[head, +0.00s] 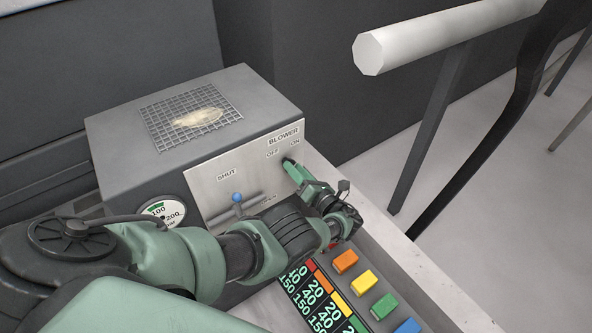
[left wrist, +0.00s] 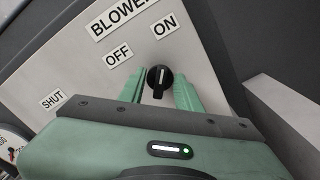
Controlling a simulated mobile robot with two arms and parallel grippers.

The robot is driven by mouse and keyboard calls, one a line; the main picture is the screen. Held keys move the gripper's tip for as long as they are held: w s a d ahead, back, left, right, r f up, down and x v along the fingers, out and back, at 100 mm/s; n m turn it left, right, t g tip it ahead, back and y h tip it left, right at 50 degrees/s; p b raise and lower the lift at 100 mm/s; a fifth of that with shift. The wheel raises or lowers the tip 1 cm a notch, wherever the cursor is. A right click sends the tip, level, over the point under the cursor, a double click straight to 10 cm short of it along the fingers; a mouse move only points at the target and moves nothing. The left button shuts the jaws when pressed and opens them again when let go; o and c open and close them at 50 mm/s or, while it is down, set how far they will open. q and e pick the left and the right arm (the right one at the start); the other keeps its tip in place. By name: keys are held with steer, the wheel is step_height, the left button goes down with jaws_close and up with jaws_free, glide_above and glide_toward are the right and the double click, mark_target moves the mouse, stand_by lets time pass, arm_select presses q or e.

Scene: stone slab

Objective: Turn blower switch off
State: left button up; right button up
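The blower switch (left wrist: 159,76) is a round black knob with a white line, on the grey panel under the BLOWER label. Its white line points up, roughly toward the ON label (left wrist: 165,26); the OFF label (left wrist: 117,53) is up and left of it. My left gripper (left wrist: 163,88) is open, its green fingers on either side of the knob; I cannot tell whether they touch it. In the head view the left gripper (head: 292,168) reaches the panel just below OFF and ON, and the knob is mostly hidden there. My right gripper is not in view.
A blue-tipped lever (head: 237,198) stands out from the panel near the SHUT label, close to my left arm. A gauge (head: 164,213) is at left. A pale rail (head: 440,38) is at upper right.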

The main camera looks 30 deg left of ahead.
arm_select(q)
jaws_close()
steer(key=shift+f+n, duration=0.1)
steer(key=shift+n, duration=0.3)
steer(key=n+b, duration=0.1)
steer(key=n, duration=0.4)
steer(key=n+b, duration=0.2)
steer(key=n, duration=0.3)
steer(key=n+b, duration=0.2)
steer(key=n, duration=0.3)
steer(key=shift+s+a, duration=0.1)
steer(key=shift+s, duration=0.2)
stand_by(0.3)
jaws_free()
